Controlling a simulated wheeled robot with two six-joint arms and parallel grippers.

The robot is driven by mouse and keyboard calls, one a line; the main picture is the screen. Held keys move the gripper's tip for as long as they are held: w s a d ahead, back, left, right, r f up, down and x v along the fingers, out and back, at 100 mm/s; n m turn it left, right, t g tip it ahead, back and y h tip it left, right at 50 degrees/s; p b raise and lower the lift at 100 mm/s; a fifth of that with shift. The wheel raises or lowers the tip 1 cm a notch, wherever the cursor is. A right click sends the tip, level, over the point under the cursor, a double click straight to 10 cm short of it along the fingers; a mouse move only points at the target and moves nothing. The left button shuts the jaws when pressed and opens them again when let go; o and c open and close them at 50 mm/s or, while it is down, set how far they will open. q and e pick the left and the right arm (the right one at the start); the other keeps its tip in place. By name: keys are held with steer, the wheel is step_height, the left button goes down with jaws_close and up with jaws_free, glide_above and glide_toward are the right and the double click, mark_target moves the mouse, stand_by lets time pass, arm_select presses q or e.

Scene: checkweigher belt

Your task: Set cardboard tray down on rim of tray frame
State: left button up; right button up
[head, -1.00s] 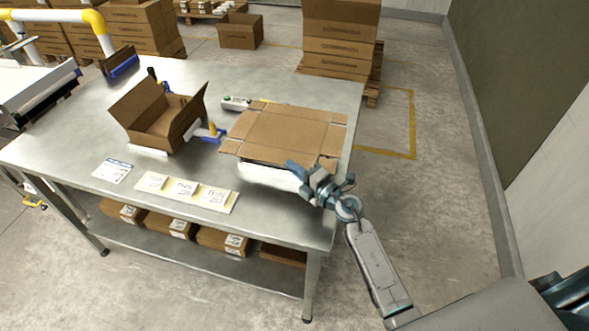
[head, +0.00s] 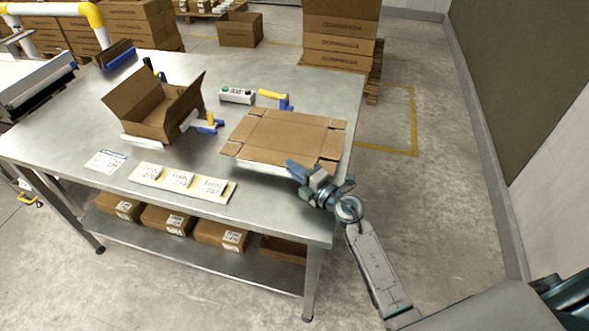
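The cardboard tray (head: 285,137) is a flat brown sheet with folded-out corner flaps, lying about level over the right part of the steel table. Below its near edge, a strip of a white piece shows, likely the tray frame (head: 262,168); the sheet hides most of it. I cannot tell whether the sheet touches the rim all round. My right gripper (head: 297,170) is at the sheet's near right edge, its blue fingers together and seemingly shut on that edge. My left gripper is not in view.
An open cardboard box (head: 155,108) stands on the table at left. A button box (head: 237,95) and a yellow-and-blue clamp (head: 277,98) lie behind the sheet. A card strip with labels (head: 182,182) lies at the front. Bare table is left between them.

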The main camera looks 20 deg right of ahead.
steer(key=shift+o, duration=1.2)
steer(key=shift+s+f, duration=0.15)
steer(key=shift+f, duration=0.4)
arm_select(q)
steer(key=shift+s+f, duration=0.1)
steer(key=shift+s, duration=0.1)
arm_select(e)
steer(key=shift+f, duration=0.1)
steer(key=shift+s, duration=0.15)
steer(key=b+v, duration=0.1)
steer(key=v, duration=0.9)
steer(key=shift+r+b, duration=0.3)
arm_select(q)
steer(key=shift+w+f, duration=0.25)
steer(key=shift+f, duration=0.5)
arm_select(e)
steer(key=shift+s+d, duration=0.15)
steer(key=shift+r, duration=0.1)
